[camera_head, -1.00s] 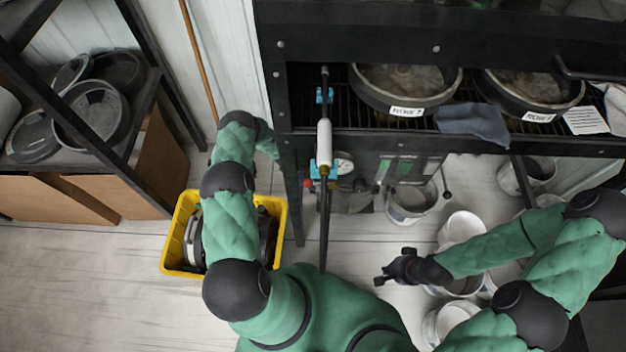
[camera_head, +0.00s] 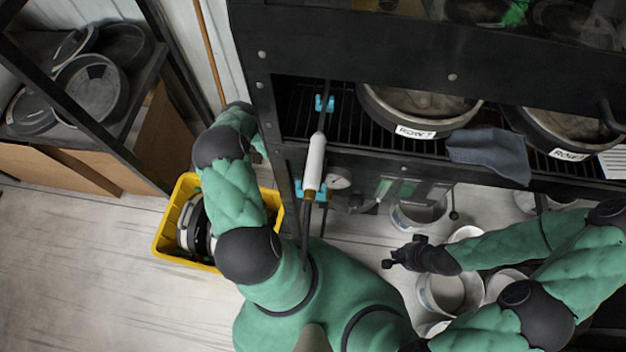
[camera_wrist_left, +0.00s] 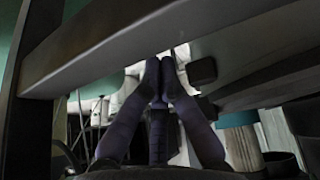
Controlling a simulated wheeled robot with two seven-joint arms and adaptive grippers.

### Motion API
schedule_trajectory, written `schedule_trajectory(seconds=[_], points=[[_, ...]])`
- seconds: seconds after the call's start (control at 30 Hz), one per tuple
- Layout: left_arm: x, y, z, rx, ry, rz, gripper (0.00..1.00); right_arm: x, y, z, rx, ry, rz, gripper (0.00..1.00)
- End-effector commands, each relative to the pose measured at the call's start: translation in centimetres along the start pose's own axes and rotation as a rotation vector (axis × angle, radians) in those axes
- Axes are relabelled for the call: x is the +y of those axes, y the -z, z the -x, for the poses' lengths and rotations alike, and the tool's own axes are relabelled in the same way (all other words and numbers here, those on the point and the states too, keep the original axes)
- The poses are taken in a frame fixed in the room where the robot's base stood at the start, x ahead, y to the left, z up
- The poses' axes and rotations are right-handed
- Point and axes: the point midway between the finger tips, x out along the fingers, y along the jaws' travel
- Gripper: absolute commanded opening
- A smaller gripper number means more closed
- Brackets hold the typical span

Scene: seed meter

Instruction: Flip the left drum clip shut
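The left drum (camera_head: 415,108) is a round dark-rimmed pan with a white "ROW" label, on the rack of the black frame. I cannot make out its clip or whether it is open. My left gripper is hidden in the head view, beyond the left arm by the frame's left post. In the left wrist view, the left gripper's fingers (camera_wrist_left: 160,68) meet at their tips with nothing seen between them, under a dark beam (camera_wrist_left: 130,45). My right gripper (camera_head: 388,263) hangs empty above the floor, left of the white buckets; its finger gap is too small to judge.
A second labelled drum (camera_head: 565,130) sits to the right, with a grey cloth (camera_head: 488,152) between. A white cylinder on a rod (camera_head: 315,160) stands before the frame. A yellow crate (camera_head: 170,237) is below my left arm. White buckets (camera_head: 450,290) stand near my right arm.

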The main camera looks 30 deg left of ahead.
Motion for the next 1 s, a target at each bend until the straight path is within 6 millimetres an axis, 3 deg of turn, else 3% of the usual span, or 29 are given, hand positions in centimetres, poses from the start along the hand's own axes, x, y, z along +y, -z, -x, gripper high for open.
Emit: schedule_trajectory(seconds=[0.4, 1.0], points=[[-0.1, -0.1, -2.7, 0.000, 0.000, -0.001, 0.00, 0.8, 0.1, -2.4, 0.000, 0.000, 0.000, 0.00], [-0.2, 0.1, -3.3, 0.000, 0.000, 0.000, 0.00, 1.0, 0.1, -2.9, 0.000, 0.000, 0.000, 0.00]])
